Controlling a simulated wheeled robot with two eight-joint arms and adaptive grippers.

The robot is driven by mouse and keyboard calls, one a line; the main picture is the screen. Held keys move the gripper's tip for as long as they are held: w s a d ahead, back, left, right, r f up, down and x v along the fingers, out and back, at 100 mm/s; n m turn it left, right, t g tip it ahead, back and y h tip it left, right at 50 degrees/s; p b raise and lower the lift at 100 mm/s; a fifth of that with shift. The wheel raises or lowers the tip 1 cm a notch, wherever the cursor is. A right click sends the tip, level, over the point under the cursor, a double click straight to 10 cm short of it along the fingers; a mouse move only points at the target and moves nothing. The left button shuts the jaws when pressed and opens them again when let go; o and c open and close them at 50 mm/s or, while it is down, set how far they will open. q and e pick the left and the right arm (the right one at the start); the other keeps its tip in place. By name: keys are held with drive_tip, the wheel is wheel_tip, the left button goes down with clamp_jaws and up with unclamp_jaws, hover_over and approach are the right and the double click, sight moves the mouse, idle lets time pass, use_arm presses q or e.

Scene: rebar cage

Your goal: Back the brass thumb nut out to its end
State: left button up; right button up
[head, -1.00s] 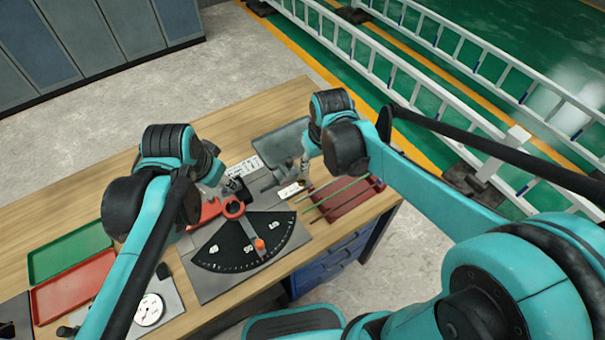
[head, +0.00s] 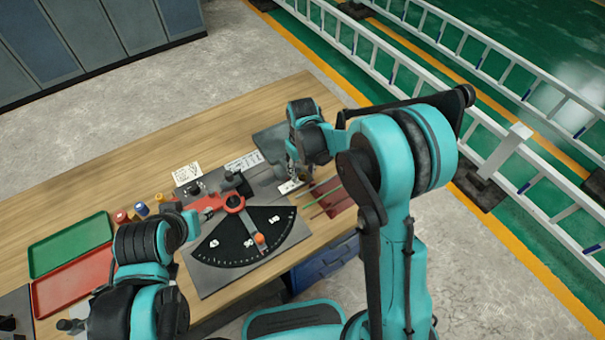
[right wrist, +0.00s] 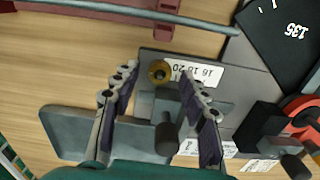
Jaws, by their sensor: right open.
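The brass thumb nut (right wrist: 160,72) shows in the right wrist view at the edge of a grey plate, beside a white label (right wrist: 198,74) with numbers. My right gripper (right wrist: 159,76) is open, with one finger on each side of the nut in the picture; I cannot tell whether either touches it. In the head view my right gripper (head: 297,174) is over the right end of the bending fixture (head: 262,178), and the nut is too small to make out. My left gripper (head: 192,216) is small and partly hidden, left of the fixture's red lever (head: 225,203).
A dark handle (right wrist: 167,138) stands close to the nut, between my right fingers. The black angle dial (head: 235,243) with an orange marker lies in front. Thin rods (head: 322,197) lie over a dark red rack at the right. Green (head: 70,245) and red trays are at the left.

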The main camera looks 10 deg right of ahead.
drive_tip(key=shift+f, duration=0.35)
clamp_jaws()
drive_tip(key=n+b, duration=0.1)
drive_tip(key=n, duration=0.4)
drive_tip(key=shift+n, duration=0.3)
drive_tip(key=n, duration=0.4)
drive_tip(key=shift+n, duration=0.4)
